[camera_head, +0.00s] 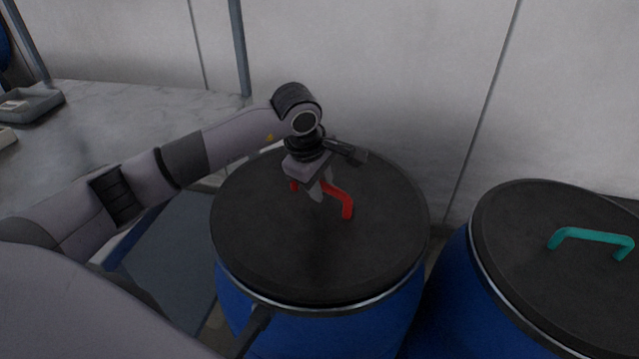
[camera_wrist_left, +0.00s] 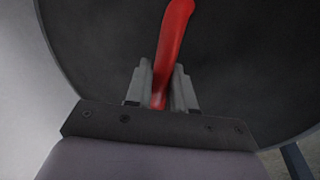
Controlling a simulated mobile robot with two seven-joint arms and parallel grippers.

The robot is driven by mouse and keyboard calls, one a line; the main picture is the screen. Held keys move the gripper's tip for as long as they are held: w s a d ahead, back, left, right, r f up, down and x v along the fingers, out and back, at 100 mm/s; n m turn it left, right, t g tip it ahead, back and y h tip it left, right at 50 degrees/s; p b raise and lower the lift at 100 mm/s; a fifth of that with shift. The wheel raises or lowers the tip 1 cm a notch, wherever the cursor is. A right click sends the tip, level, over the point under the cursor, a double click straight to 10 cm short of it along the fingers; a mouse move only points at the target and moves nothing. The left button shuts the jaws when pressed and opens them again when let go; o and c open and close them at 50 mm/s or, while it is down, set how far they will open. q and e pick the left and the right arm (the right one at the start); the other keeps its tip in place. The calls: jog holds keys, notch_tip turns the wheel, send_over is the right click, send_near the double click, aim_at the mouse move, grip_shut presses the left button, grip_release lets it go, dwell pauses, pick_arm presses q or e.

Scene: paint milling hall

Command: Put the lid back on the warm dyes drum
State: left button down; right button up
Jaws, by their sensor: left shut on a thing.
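The black round lid (camera_head: 290,250) with a red handle (camera_head: 346,206) lies over the top of a blue drum (camera_head: 350,322). It looks level and roughly centred, but I cannot tell if it is fully seated. My left gripper (camera_head: 319,192) comes down from above and is shut on the red handle. In the left wrist view the red handle (camera_wrist_left: 174,38) runs up from between the two fingers (camera_wrist_left: 160,92), with the dark lid (camera_wrist_left: 250,60) filling the background. The far part of the handle is partly hidden by my gripper. My right gripper is not in view.
A second blue drum (camera_head: 454,297) with a black lid (camera_head: 530,285) and a teal handle (camera_head: 590,237) stands close on the right. A pale marble-like table (camera_head: 130,110) with a grey tray (camera_head: 38,106) is at the left. A grey wall (camera_head: 400,80) rises behind the drums.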

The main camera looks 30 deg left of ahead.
pick_arm(q)
jog(key=shift+f+b, duration=0.7)
jog(key=shift+f, duration=0.05)
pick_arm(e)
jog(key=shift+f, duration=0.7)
pick_arm(q)
jog(key=c, duration=0.9)
grip_release()
jog(key=shift+f, duration=0.15)
jog(key=shift+s+r, duration=0.15)
jog(key=shift+r, duration=0.4)
jog(key=shift+v, duration=3.15)
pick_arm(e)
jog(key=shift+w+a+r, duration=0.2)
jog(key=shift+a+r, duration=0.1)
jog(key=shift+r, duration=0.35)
pick_arm(q)
jog(key=shift+s, duration=0.1)
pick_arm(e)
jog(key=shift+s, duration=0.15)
